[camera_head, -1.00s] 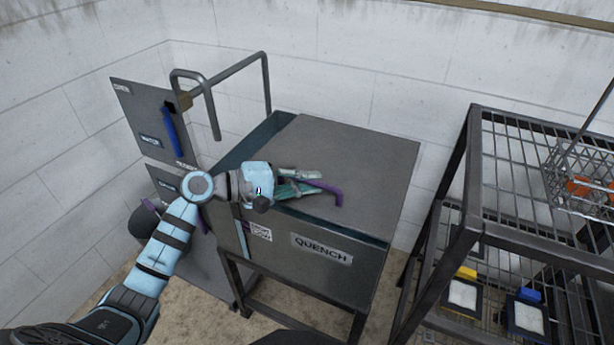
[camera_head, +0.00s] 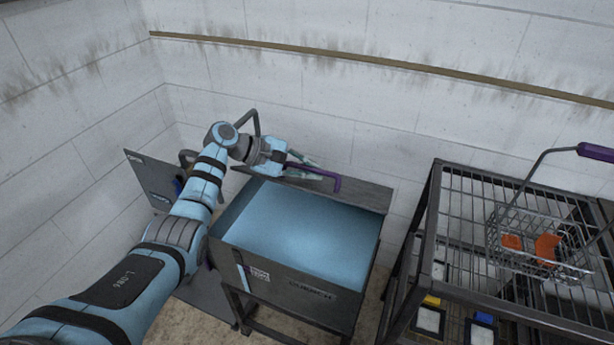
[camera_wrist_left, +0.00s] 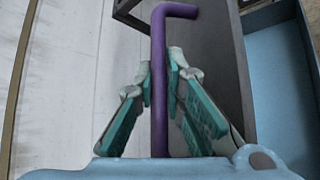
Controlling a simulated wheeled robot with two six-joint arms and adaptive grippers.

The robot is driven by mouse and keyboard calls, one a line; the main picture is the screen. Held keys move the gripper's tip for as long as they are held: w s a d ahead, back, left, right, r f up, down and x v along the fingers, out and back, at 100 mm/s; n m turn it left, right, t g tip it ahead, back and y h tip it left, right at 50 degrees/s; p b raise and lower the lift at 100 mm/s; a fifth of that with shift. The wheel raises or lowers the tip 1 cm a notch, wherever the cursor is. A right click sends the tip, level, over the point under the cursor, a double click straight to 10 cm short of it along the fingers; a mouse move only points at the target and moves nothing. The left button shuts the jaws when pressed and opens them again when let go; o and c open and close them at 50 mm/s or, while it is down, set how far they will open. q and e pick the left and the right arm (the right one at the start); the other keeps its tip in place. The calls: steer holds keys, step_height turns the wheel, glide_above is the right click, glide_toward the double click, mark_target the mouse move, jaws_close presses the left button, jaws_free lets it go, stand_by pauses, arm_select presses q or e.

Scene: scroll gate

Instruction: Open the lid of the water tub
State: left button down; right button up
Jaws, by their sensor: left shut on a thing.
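The water tub (camera_head: 275,272) stands on a dark frame with its top open, and pale blue water (camera_head: 300,225) fills the view inside. Its grey lid (camera_head: 358,192) is raised along the back edge, near the wall. A purple handle (camera_head: 337,184) sticks out from the lid. My left gripper (camera_head: 312,168) is shut on the purple handle at the lid. In the left wrist view the purple handle (camera_wrist_left: 159,90) runs between the two green fingers (camera_wrist_left: 160,85). My right gripper is in neither view now.
A black wire rack (camera_head: 470,210) stands to the right, with a wire basket (camera_head: 530,255) holding orange pieces on top. A grey panel (camera_head: 150,180) with a blue handle stands left of the tub. The white wall is close behind the lid.

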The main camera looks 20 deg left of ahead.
arm_select(q)
steer(key=shift+w+r, duration=0.15)
steer(key=shift+r, duration=0.05)
steer(key=c, duration=1.9)
jaws_free()
step_height(320, 180, up, 6)
glide_above(268, 177)
steer(key=shift+w, duration=0.1)
